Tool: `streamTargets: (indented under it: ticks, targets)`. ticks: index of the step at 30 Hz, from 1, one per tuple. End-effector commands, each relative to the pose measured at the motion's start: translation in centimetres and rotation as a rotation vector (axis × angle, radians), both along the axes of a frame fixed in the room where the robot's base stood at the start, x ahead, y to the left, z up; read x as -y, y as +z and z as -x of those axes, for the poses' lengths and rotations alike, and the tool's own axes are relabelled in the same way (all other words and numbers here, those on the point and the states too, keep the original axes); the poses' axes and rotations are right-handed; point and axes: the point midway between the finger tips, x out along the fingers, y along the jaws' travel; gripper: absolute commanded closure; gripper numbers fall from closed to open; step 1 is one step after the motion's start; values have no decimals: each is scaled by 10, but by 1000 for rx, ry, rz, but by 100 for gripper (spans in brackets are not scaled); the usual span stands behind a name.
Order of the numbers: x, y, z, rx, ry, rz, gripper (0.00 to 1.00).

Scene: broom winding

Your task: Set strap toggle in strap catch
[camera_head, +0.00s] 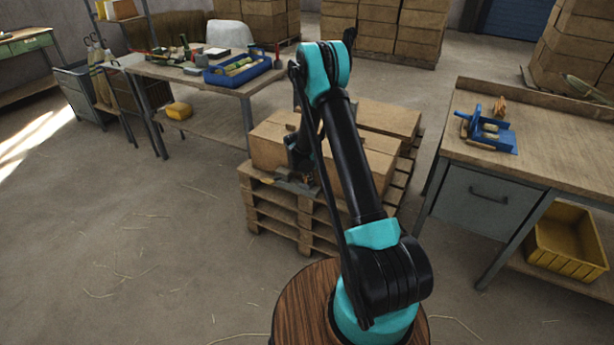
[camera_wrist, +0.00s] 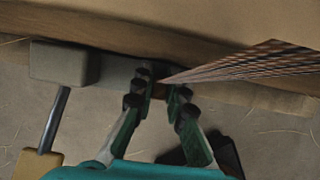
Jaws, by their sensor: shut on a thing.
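In the wrist view, my gripper (camera_wrist: 161,97) has its two dark fingertips on either side of a small brown piece (camera_wrist: 160,91), which appears to be the strap toggle; it is mostly hidden by the fingers. A woven brown strap (camera_wrist: 252,66) runs from it to the right and widens. A grey fixture (camera_wrist: 66,62) with a block end and a flat bar lies just behind and left of the fingertips; it may be the strap catch. I cannot tell if the toggle touches it. In the head view my gripper (camera_head: 300,176) is low at the pallet's front edge, small and dark.
A metal rod (camera_wrist: 54,118) joins the grey block to a yellowish handle. Cardboard boxes (camera_head: 268,146) sit on a wooden pallet (camera_head: 272,207). Workbenches stand left (camera_head: 200,78) and right (camera_head: 540,160). The floor (camera_head: 130,240) at front left is clear.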

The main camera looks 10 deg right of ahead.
Motion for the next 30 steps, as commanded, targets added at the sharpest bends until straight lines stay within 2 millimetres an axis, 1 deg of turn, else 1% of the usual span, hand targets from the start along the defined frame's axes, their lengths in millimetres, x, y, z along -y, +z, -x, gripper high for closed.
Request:
streamTargets:
  ticks: [9,10,14,24,26,30]
  targets:
    - [0,-2,0,0,0,0,100]
    - [0,-2,0,0,0,0,83]
    - [0,-2,0,0,0,0,67]
    - [0,0,0,0,0,0,66]
    - [-1,3,1,0,0,0,66]
    - [-5,19,6,0,1,0,66]
